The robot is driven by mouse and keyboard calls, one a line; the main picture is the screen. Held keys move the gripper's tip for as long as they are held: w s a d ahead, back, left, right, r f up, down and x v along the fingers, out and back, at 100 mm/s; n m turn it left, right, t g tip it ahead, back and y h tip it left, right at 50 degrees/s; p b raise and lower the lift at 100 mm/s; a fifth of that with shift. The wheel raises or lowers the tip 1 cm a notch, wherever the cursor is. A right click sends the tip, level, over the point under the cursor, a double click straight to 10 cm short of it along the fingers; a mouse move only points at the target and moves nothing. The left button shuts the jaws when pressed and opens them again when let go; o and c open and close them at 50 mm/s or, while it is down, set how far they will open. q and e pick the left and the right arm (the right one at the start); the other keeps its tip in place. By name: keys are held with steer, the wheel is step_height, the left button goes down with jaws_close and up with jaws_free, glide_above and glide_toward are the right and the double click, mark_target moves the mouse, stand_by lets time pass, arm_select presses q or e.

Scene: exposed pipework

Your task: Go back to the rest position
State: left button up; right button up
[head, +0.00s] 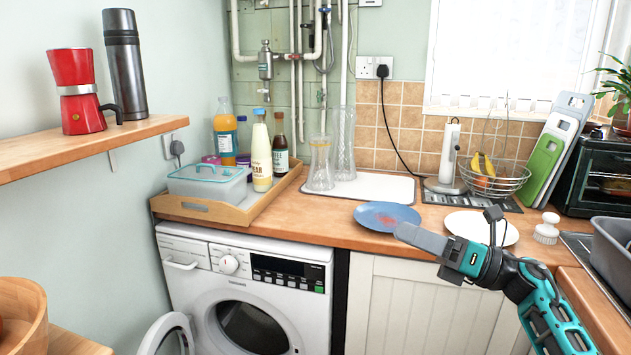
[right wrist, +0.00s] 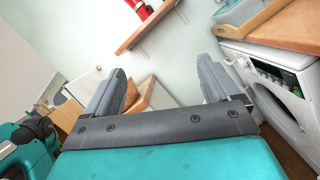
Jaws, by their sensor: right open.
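My right gripper (head: 420,238) reaches in from the lower right of the head view, in front of the counter edge. Its grey finger overlaps the near side of the blue plate (head: 387,216) in the picture; I cannot tell whether they touch. In the right wrist view the two grey fingers of the right gripper (right wrist: 160,88) stand wide apart with nothing between them. My left gripper does not show in the head view.
The wooden counter (head: 330,233) holds the blue plate, a white plate (head: 482,228), a scrub brush (head: 547,229), a wire fruit basket (head: 494,180) and a wooden tray (head: 222,212) with bottles. A washing machine (head: 243,290) stands below. A wooden shelf (head: 90,147) juts out at left.

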steer(key=w+d+r+m+t+h, duration=0.2)
steer(key=w+d+m+t+h, duration=0.35)
steer(key=m, duration=0.65)
steer(key=w+d+r+m+t+h, duration=0.3)
steer(key=d+m+t+h, duration=0.3)
steer(key=m+t, duration=0.45)
steer(key=w+d+f+m+g+h, duration=0.3)
steer(key=d+f+m+g+h, duration=0.5)
steer(key=m, duration=0.9)
steer(key=s+a+f, duration=0.3)
steer(key=s+f, duration=0.1)
steer(key=f, duration=0.3)
steer(key=s+a+f+g, duration=0.1)
steer(key=s+a+f, duration=0.2)
steer(key=s+f, duration=0.3)
steer(key=s+a+f, duration=0.3)
steer(key=a+f, duration=0.1)
steer(key=f, duration=0.4)
steer(key=s+a+f+g+y, duration=0.1)
steer(key=s+a+f, duration=0.3)
steer(key=s, duration=0.8)
steer(key=s+a+f+m+g+y, duration=0.1)
steer(key=s+a+f+g, duration=0.2)
steer(key=s, duration=0.9)
step_height(320, 180, down, 3)
steer(key=shift+s+a+f, duration=0.15)
steer(key=shift+a+f, duration=0.05)
steer(key=shift+a, duration=0.2)
